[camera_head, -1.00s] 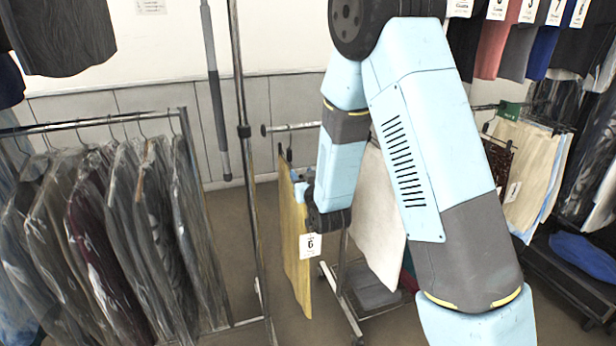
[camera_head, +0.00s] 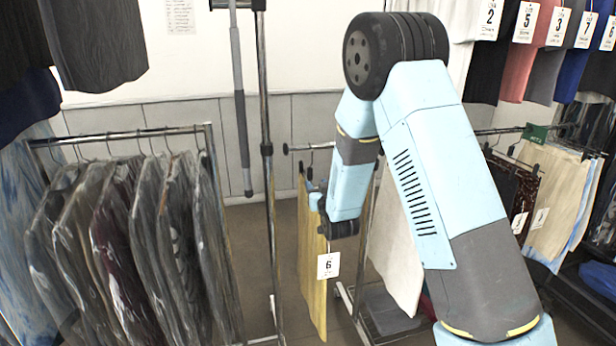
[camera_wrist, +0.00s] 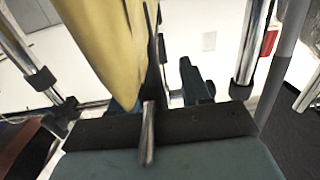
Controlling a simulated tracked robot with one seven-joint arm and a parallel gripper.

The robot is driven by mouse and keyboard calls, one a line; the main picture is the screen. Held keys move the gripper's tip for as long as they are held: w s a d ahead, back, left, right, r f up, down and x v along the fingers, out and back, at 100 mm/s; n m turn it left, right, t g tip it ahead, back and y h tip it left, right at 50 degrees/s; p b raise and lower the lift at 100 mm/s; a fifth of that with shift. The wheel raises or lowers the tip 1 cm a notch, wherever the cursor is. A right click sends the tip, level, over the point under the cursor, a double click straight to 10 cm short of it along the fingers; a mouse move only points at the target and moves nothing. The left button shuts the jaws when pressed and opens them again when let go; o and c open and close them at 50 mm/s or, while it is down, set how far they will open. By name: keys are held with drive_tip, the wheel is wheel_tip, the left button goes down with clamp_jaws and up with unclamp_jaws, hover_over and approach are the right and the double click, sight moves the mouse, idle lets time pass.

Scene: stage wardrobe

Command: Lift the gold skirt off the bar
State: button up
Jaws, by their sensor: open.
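The gold skirt (camera_head: 312,265) hangs from the bar (camera_head: 300,148) in the middle of the head view, with a white tag (camera_head: 328,266) marked 6 on its front. My gripper (camera_head: 316,195) is at the upper part of the skirt, near its hanger, partly hidden by my wrist. In the wrist view the gold skirt (camera_wrist: 95,40) fills the upper left, close beside the jaws. My gripper (camera_wrist: 175,75) is open there. I cannot tell whether any cloth or hanger lies between the fingers.
A pale garment (camera_head: 397,240) hangs just right of the skirt, partly behind my arm. A chrome upright (camera_head: 267,150) stands to the left. A rack of plastic-covered garments (camera_head: 130,240) fills the left. More hanging clothes (camera_head: 555,205) crowd the right. Some floor shows below.

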sight(310, 175)
drive_tip(key=shift+x, duration=4.3)
clamp_jaws()
drive_tip(key=shift+r, duration=0.1)
